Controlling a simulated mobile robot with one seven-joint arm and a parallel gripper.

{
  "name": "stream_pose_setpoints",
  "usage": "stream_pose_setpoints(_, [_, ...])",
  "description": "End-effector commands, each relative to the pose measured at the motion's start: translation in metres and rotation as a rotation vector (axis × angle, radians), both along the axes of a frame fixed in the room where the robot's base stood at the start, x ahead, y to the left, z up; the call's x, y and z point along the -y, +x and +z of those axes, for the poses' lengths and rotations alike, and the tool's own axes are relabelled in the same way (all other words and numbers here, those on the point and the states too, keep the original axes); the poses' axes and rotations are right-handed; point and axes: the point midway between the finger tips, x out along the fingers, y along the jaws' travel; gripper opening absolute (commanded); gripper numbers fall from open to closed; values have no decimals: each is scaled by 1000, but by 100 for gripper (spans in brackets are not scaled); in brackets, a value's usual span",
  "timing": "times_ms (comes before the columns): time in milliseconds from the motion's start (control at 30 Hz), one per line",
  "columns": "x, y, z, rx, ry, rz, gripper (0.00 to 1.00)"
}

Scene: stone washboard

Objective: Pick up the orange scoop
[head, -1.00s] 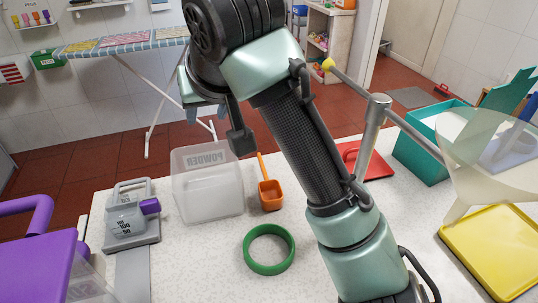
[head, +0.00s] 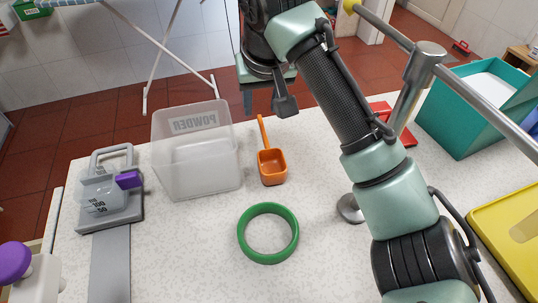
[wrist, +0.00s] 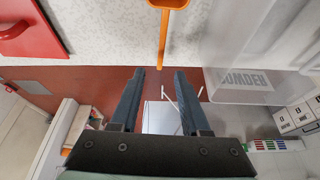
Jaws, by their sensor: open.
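The orange scoop (head: 272,166) lies on the speckled white counter, right of the clear powder bin (head: 196,180), its handle pointing to the counter's far edge. In the wrist view the scoop (wrist: 163,38) is at top centre; its bowl is cut off by the frame edge and its handle points down between my fingers. My gripper (wrist: 158,74) is open and empty, its fingertips just short of the handle's end in that picture. In the head view my gripper hangs beyond the counter's far edge, above and behind the scoop, apart from it; its fingers are partly hidden.
A green ring (head: 268,257) lies in front of the scoop. A grey scale-like device (head: 108,210) stands left of the bin. A red object (head: 392,120), a teal box (head: 460,125) and a yellow tray (head: 515,260) are on the right. The bin stands close beside the scoop.

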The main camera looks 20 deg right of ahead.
Motion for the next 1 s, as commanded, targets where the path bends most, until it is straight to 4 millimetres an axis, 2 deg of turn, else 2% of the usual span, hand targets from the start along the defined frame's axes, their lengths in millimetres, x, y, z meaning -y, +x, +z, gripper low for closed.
stream_pose_setpoints(200, [1,6,-34,-4,-1,-3,46])
stream_pose_setpoints(300, [1,11,-43,-2,0,-1,46])
stream_pose_setpoints(600, [1,13,-46,-1,0,0,46])
stream_pose_setpoints(867, [1,13,-46,-1,0,0,0])
stream_pose_setpoints(1000, [1,13,-46,0,0,0,0])
